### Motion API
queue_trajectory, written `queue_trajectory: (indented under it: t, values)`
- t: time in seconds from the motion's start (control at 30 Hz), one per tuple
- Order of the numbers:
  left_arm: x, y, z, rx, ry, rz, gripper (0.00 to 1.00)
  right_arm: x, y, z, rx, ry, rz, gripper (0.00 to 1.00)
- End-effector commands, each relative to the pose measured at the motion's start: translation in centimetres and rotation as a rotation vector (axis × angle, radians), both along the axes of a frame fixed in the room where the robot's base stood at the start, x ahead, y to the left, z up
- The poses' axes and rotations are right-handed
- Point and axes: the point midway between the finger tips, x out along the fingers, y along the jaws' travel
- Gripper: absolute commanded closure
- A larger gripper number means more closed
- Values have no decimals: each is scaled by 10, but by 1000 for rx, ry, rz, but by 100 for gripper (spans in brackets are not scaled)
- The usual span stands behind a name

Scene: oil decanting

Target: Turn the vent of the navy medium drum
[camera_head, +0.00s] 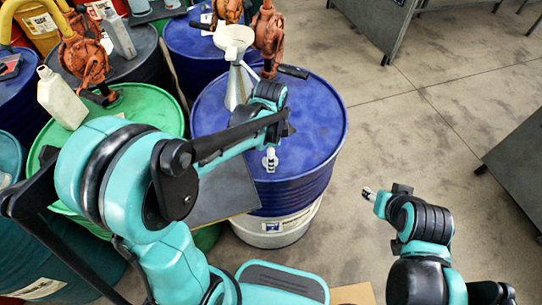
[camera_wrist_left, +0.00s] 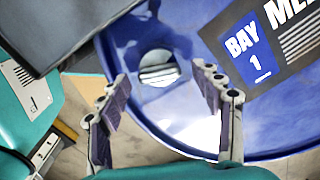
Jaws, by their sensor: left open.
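The navy medium drum (camera_head: 315,130) stands in the middle of the head view, with a bright blue top. In the left wrist view its top (camera_wrist_left: 120,45) carries a dark "BAY 1" label (camera_wrist_left: 255,50). The round, slotted metal vent (camera_wrist_left: 158,70) sits in a recess close to the rim. My left gripper (camera_head: 270,160) is over the front of the drum top. In the left wrist view the left gripper (camera_wrist_left: 165,90) is open, its fingers apart with the vent seen beyond the gap. My right gripper (camera_head: 369,193) is off to the right of the drum; its fingers are too small to judge.
A grey funnel (camera_head: 236,60) and an orange pump (camera_head: 269,35) stand on the back of the drum. A green drum (camera_head: 150,100) with a pale jug (camera_head: 61,98) is to the left.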

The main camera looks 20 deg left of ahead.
Motion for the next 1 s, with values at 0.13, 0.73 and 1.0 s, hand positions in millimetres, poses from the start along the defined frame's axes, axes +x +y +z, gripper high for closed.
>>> queue_trajectory:
  t: [0.13, 0.73, 1.0]
  values:
    - [0, 0, -1, 0, 0, 0, 34, 0, 0, 0, 0, 0, 0, 54]
    - [0, 0, -1, 0, -1, 15, 84, 0, 0, 0, 0, 0, 0, 54]
    - [0, 0, -1, 0, -1, 133, 84, 0, 0, 3, 0, 0, 0, 54]
